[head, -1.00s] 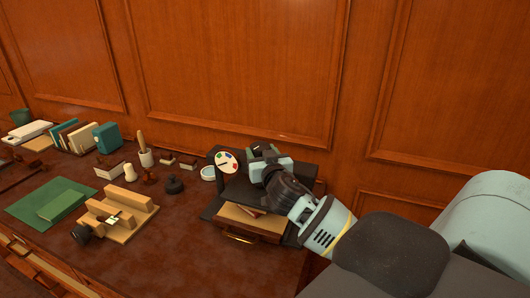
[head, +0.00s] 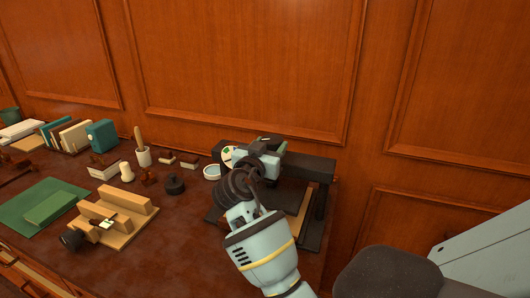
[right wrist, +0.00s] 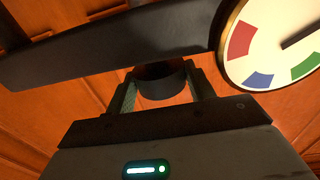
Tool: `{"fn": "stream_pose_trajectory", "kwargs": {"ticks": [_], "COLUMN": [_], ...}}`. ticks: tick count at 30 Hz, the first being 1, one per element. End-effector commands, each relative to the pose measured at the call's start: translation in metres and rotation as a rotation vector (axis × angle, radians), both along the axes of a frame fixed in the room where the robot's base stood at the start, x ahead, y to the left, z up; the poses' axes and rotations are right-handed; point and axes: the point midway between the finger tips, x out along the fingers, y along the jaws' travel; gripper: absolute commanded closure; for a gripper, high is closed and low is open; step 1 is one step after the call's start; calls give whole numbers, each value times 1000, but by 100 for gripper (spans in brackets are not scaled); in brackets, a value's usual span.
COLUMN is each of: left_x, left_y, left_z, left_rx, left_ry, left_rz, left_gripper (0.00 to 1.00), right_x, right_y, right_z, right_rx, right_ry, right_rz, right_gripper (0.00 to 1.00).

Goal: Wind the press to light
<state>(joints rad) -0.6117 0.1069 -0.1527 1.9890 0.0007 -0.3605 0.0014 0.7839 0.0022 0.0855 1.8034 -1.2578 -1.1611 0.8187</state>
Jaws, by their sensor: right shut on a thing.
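The press (head: 310,172) is a dark frame with a flat top bar, standing at the right end of the desk. My right gripper (head: 262,160) is at its upper left, and its arm hides much of the press front. The right wrist view shows my right gripper (right wrist: 158,88) shut around a dark round knob (right wrist: 160,82) below a dark bar (right wrist: 110,45). A round dial (right wrist: 275,45) with a cream face, red, blue and green patches and a dark needle is beside it. The dial (head: 227,153) is mostly hidden in the head view. My left gripper is not in view.
A wooden jig (head: 115,215), a green mat (head: 35,200), a dark stamp (head: 174,185), a round pale dish (head: 211,172) and a tool cup (head: 143,157) stand left of the press. The panelled wall (head: 240,70) is close behind. Bare desk lies before the press.

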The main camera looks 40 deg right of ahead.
Motion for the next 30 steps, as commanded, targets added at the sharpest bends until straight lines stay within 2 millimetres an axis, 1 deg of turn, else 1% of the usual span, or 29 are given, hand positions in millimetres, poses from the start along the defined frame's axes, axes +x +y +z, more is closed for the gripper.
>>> {"fn": "stream_pose_trajectory", "kwargs": {"ticks": [1, 4, 15, 22, 23, 27, 30], "left_x": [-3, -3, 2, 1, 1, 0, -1], "left_y": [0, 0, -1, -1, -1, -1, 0], "left_z": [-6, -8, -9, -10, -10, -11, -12], "left_rx": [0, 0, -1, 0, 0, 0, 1], "left_ry": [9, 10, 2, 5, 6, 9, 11], "left_rz": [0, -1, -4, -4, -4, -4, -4], "left_gripper": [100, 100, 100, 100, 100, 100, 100], "right_x": [1, 2, 1, 1, 1, 1, 2], "right_y": [0, 1, 0, 0, 0, 0, 0], "right_z": [-4, -3, 1, 1, 2, 1, 1], "right_rx": [1, 0, -2, -3, -3, -2, -2], "right_ry": [4, 2, 0, 0, 0, -1, 0], "right_rz": [-21, -52, -92, -91, -91, -90, -90], "right_gripper": [69, 69, 69, 69, 44, 26, 25]}}
